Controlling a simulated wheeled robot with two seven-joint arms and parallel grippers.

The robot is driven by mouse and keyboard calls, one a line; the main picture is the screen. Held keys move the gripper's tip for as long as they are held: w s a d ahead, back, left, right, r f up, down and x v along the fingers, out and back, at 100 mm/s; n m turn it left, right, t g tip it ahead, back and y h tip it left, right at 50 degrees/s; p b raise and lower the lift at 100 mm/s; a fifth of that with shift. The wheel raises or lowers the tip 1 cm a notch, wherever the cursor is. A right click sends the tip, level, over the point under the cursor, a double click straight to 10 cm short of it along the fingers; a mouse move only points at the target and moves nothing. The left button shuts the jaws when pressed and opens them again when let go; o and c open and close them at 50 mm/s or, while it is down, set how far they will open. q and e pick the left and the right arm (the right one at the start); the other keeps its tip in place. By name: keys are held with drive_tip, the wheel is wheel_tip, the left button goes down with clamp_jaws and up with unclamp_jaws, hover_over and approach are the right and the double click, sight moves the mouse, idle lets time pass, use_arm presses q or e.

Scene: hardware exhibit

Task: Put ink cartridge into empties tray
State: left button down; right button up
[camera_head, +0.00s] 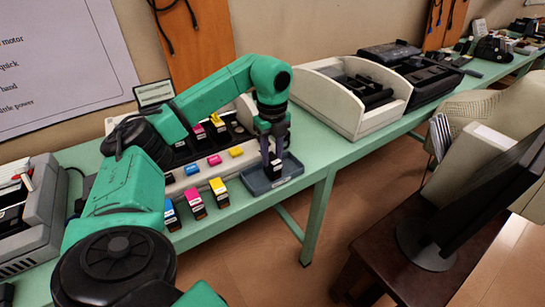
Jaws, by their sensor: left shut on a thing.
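The fingers hide part of the cartridge. My right gripper is not in view.
Blue, magenta and yellow cartridges (195,203) stand along the front edge, left of the tray. A pale printer (235,160) with coloured buttons and cartridges sits behind them, partly behind my arm. An opened cream machine (350,92) stands to the right.

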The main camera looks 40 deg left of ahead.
sight(273, 157)
use_arm(q)
drive_tip(key=shift+f, duration=0.3)
drive_tip(key=c, duration=0.5)
unclamp_jaws()
drive_tip(key=shift+c, duration=0.2)
wheel_tip(273, 157, up, 7)
drive_tip(key=shift+w+f+p, duration=0.1)
drive_tip(key=shift+p, duration=0.25)
wheel_tip(273, 157, up, 6)
drive_tip(key=p, duration=0.3)
drive_tip(key=shift+f, duration=0.2)
